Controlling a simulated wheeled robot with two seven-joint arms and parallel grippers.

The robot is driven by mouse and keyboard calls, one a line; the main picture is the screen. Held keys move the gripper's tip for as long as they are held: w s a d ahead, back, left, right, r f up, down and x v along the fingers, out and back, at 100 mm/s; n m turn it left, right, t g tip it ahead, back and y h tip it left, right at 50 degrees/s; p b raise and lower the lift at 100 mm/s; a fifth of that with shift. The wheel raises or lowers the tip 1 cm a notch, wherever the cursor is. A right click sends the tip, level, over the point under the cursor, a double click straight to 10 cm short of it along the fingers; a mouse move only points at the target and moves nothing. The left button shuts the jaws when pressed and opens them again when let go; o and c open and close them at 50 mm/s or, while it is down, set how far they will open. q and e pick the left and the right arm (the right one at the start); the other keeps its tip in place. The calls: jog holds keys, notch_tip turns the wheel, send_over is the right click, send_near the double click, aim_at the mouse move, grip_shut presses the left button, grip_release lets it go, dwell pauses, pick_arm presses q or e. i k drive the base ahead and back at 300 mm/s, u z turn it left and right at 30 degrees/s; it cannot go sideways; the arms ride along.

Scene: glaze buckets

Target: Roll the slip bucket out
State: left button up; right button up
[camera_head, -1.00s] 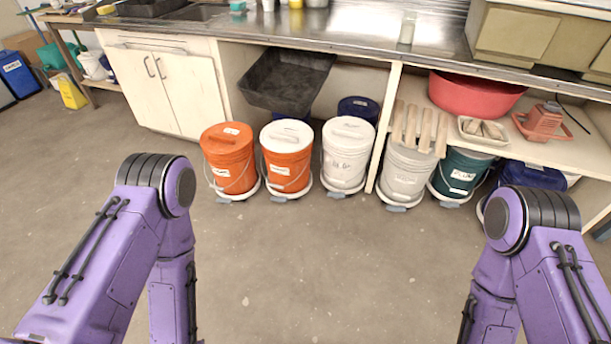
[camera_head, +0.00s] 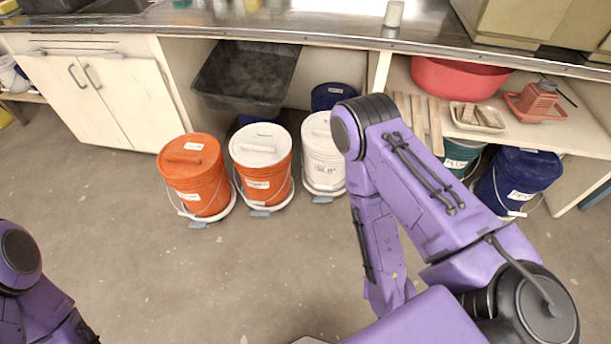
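Several lidded buckets stand in a row on wheeled dollies at the front of the counter. An orange bucket with an orange lid (camera_head: 194,177) is at the left. Beside it is an orange bucket with a white lid (camera_head: 262,166), then a white bucket (camera_head: 323,152). A green bucket (camera_head: 459,153) and a dark blue bucket (camera_head: 518,180) stand farther right. My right arm hides the grey bucket's place. Neither gripper shows in the view.
A black tub (camera_head: 245,78) hangs under the steel counter (camera_head: 300,22). A red basin (camera_head: 460,76), wooden slats (camera_head: 418,115) and a small tray (camera_head: 478,118) sit on the shelf at right. A white cabinet (camera_head: 100,95) is at left. The floor (camera_head: 200,275) in front is clear.

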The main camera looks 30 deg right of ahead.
aim_at(323, 173)
jog(key=z, duration=0.35)
jog(key=i, duration=0.8)
jog(key=z, duration=1.05)
jog(key=i, duration=0.35)
jog(key=z, duration=0.35)
